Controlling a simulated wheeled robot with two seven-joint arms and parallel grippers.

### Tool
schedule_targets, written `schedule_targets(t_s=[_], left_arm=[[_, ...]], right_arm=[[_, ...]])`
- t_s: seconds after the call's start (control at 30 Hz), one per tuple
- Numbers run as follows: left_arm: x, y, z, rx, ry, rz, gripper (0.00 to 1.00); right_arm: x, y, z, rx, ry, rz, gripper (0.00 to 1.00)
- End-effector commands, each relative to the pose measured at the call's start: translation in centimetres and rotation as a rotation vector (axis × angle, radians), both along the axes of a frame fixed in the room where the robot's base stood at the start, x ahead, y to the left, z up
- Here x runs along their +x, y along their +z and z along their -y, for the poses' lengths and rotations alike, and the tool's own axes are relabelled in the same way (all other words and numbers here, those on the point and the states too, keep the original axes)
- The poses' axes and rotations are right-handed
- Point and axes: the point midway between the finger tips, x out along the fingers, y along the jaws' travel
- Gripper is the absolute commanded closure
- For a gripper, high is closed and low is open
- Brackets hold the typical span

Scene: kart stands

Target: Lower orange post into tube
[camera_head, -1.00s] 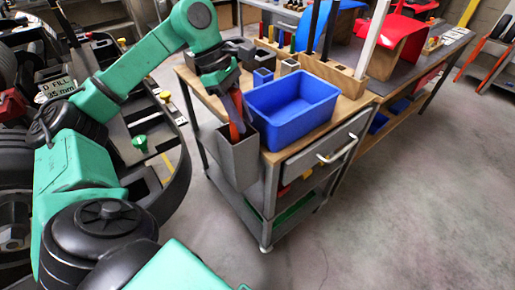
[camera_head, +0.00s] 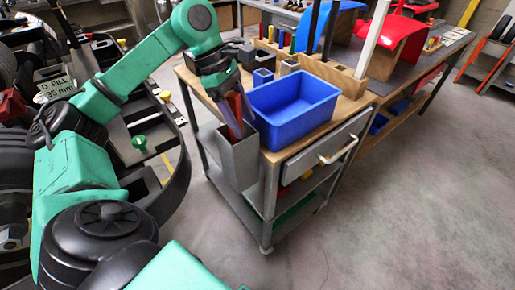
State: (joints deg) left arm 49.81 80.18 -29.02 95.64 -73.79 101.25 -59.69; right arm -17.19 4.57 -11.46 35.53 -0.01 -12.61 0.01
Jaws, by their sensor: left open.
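The orange post (camera_head: 233,112) stands tilted with its lower end inside the mouth of the grey square tube (camera_head: 240,158). The tube hangs at the left side of the wheeled cart. My left gripper (camera_head: 226,98) is above the tube, with its fingers around the upper part of the post. The fingers are open, and I cannot tell whether they touch the post. The post's lower end is hidden inside the tube. My right gripper is not in view.
A blue bin (camera_head: 292,108) stands on the cart top, right beside the tube. A wooden block with upright posts (camera_head: 335,75) stands behind it. A kart (camera_head: 125,130) is close on the left. The floor at right is clear.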

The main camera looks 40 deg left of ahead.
Motion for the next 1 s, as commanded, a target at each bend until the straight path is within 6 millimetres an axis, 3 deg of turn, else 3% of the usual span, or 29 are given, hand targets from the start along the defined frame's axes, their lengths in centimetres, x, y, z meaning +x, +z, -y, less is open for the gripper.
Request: schedule_targets(t_s=[0.17, 1.0], left_arm=[[0.0, 3.2, 0.0, 0.000, 0.000, 0.002, 0.34], [0.0, 23.9, 0.0, -0.001, -0.001, 0.002, 0.34]], right_arm=[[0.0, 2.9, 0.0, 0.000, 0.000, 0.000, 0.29], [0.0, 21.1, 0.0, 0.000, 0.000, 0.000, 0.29]])
